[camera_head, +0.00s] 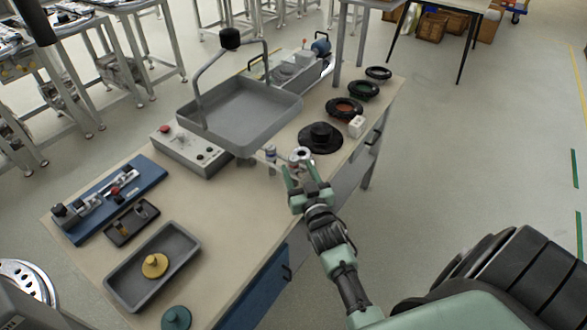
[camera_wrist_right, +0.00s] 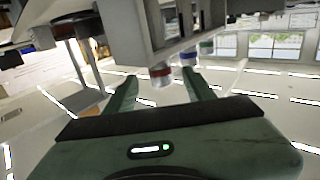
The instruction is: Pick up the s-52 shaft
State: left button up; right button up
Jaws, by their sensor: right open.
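In the right wrist view a red-banded shaft (camera_wrist_right: 161,76), a blue-banded shaft (camera_wrist_right: 188,58) and a green-banded shaft (camera_wrist_right: 207,47) show. I cannot read which is the s-52. In the head view a shaft with a bluish band (camera_head: 271,153) shows left of my right gripper (camera_head: 300,170). My right gripper is open, also in the wrist view (camera_wrist_right: 160,84). The red-banded shaft appears between its fingertips; contact cannot be told. My left gripper is not in view.
A raised grey tray (camera_head: 245,108) stands over the table behind the gripper. A black round part (camera_head: 320,137) and a white block (camera_head: 356,126) lie beyond it. A control box (camera_head: 190,150) and a grey tray (camera_head: 120,275) with a yellow part are left. Open floor lies right.

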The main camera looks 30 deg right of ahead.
aim_at(295, 165)
jog(key=shift+p+x, duration=0.3)
jog(key=shift+x, duration=1.65)
jog(key=shift+a, duration=0.1)
grip_shut()
jog(key=shift+f, duration=0.1)
